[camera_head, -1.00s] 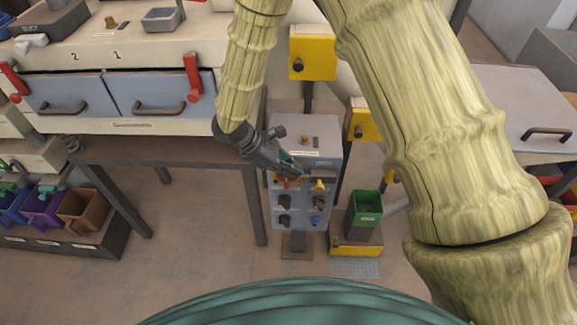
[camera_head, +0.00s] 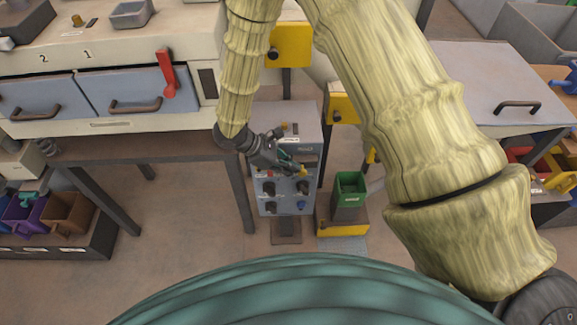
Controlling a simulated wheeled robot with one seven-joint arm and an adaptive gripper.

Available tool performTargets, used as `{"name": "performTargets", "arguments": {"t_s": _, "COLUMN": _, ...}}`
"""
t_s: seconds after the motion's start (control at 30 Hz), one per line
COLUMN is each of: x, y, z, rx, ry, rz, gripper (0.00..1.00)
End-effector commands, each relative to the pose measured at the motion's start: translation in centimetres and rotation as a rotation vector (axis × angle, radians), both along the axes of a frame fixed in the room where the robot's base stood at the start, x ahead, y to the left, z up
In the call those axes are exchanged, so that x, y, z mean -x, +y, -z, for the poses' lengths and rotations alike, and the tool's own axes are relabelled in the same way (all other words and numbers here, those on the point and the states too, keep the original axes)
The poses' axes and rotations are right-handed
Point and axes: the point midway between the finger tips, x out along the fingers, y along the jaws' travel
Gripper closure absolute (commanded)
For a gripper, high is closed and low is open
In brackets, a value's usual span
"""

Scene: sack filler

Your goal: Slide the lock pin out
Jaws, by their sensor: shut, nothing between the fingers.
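My gripper (camera_head: 301,171) is shut and empty at the upper front of the grey control box (camera_head: 285,208). It covers part of the panel, and I cannot tell whether it touches it. The panel carries dark knobs, a blue knob (camera_head: 302,205) and a small yellow part (camera_head: 303,170) by the fingertips. A small brass-coloured peg (camera_head: 285,127) stands on top of the box. I cannot tell which part, if any, is the lock pin.
A green bin (camera_head: 350,187) on a yellow base (camera_head: 340,224) stands right of the box. A bench with grey drawers (camera_head: 127,92) and a red lever (camera_head: 166,74) is at left. A grey-topped table (camera_head: 490,80) is at right. Floor (camera_head: 190,240) is open at front left.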

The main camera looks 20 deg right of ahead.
Motion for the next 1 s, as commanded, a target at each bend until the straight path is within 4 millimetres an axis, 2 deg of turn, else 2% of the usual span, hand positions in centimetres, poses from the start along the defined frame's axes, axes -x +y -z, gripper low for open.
{"name": "performTargets", "arguments": {"t_s": 0.33, "x": 0.8, "y": -2.7, "z": 0.4, "rx": 0.003, "ry": 0.001, "rz": 0.001, "gripper": 1.00}}
{"name": "performTargets", "arguments": {"t_s": 0.6, "x": 1.1, "y": -3.2, "z": 0.4, "rx": 0.007, "ry": 0.005, "rz": 0.008, "gripper": 1.00}}
{"name": "performTargets", "arguments": {"t_s": 0.77, "x": 1.1, "y": -2.9, "z": -0.1, "rx": 0.008, "ry": 0.007, "rz": 0.008, "gripper": 1.00}}
{"name": "performTargets", "arguments": {"t_s": 1.0, "x": 0.5, "y": -0.8, "z": -2.9, "rx": 0.005, "ry": 0.000, "rz": 0.009, "gripper": 1.00}}
